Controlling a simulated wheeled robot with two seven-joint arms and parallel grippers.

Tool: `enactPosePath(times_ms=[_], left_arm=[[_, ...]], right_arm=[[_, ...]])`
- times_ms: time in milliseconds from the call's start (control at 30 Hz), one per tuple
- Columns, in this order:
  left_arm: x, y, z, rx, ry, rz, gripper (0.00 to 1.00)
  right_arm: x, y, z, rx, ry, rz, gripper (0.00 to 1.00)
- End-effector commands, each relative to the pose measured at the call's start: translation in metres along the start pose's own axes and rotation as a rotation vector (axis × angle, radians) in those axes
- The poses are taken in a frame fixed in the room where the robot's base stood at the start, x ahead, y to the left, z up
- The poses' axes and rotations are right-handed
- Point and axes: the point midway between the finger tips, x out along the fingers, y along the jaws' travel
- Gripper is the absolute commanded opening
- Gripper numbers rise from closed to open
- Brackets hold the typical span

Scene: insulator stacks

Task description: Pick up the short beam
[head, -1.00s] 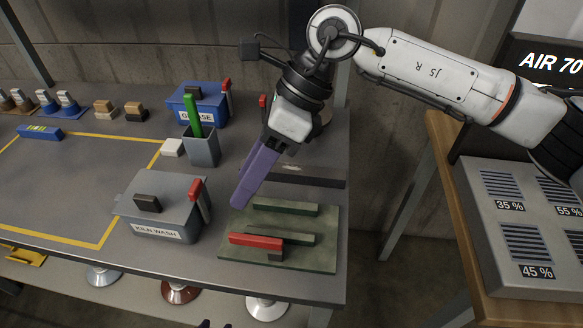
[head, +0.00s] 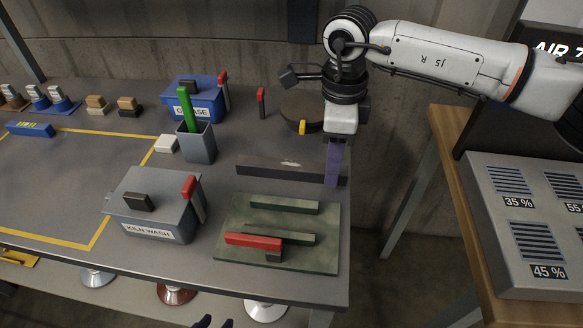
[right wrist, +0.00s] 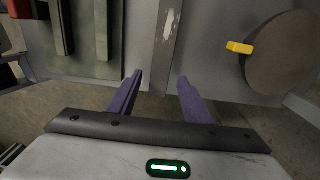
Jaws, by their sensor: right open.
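A flat dark grey bar (head: 268,167), which may be the short beam, lies on the bench behind the green board. In the right wrist view the bar (right wrist: 168,38) has a worn pale patch, and its near end lies in line with the gap between my fingers. My right gripper (head: 334,180) points down at the bar's right end, with purple fingers. Its fingers (right wrist: 157,82) are apart and empty; contact with the bar cannot be made out. Tips of my left gripper (head: 214,322) just show at the bottom edge, apart, with nothing visible between them.
The green board (head: 232,258) carries green bars (head: 284,205) and a red bar (head: 252,240). A round dark disc (head: 300,108) with a yellow tab stands behind. A grey KILN WASH box (head: 150,216) and a grey cup (head: 197,147) stand left. The bench's right edge is close.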

Motion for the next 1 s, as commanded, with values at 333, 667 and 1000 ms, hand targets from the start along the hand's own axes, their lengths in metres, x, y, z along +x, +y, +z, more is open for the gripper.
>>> enactPosePath(times_ms=[333,667,1000], left_arm=[[0.000,0.000,0.001,0.000,-0.002,0.000,0.31],[0.000,0.000,0.001,0.000,-0.002,-0.001,0.31],[0.000,0.000,0.001,0.000,-0.002,-0.001,0.31]], right_arm=[[0.018,0.001,0.001,-0.001,-0.001,0.000,0.45],[0.018,0.001,0.001,-0.001,-0.002,0.001,0.00],[0.008,0.000,0.002,-0.001,-0.004,-0.002,0.00]])
